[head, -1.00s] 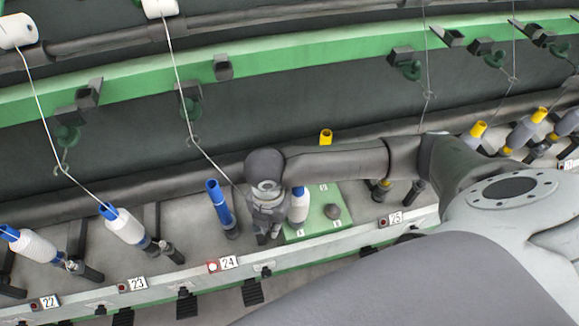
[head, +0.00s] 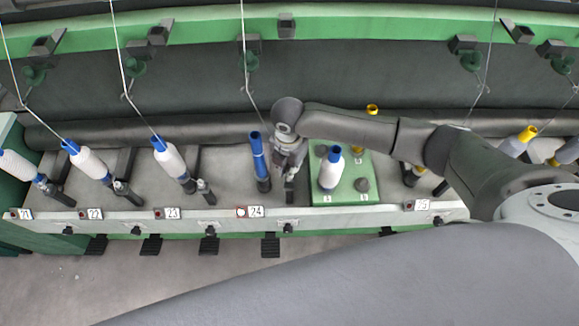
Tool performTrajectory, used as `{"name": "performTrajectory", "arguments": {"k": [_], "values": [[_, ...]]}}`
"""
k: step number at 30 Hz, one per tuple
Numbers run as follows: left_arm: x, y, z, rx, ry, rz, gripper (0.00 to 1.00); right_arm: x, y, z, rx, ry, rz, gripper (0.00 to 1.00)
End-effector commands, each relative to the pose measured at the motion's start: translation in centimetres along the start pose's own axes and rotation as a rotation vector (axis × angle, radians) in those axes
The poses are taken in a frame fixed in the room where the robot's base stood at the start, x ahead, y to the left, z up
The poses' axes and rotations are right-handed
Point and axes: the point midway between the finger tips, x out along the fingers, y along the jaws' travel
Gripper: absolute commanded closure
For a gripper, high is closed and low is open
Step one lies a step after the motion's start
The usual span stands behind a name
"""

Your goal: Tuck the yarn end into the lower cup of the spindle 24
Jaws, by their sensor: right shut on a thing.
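Spindle 24 carries a bare blue tube (head: 258,158) above its label (head: 256,211). The tube's lower end stands in a dark base, where the lower cup is too small to make out. My right gripper (head: 290,176) points down just right of the tube, apart from it, and is shut on the yarn end, which is too thin to see at the fingers. The yarn (head: 247,75) comes down from the top past a green guide and runs towards the gripper. My left gripper is not in view.
A green box (head: 357,186) right of the gripper holds a blue-topped white bobbin (head: 331,170). A wound bobbin (head: 170,156) stands on spindle 23, to the left. A green rail (head: 340,28) with guides crosses above. A red lamp (head: 241,211) sits beside label 24.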

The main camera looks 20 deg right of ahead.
Motion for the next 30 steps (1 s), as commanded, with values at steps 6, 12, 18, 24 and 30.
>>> {"name": "performTrajectory", "arguments": {"k": [6,12,18,24,30], "values": [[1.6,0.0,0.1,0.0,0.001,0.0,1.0,1.5,0.0,0.0,0.0,0.0,0.0,0.98],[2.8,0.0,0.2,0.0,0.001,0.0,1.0,2.6,0.0,0.0,0.0,0.0,0.0,0.98],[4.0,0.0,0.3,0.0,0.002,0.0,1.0,3.7,0.0,0.0,0.0,-0.001,0.0,0.98],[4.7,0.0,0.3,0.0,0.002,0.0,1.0,4.7,0.0,0.0,0.0,0.0,-0.001,0.98],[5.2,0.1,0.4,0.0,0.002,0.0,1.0,5.8,0.0,0.0,0.0,0.0,0.0,0.98]]}}
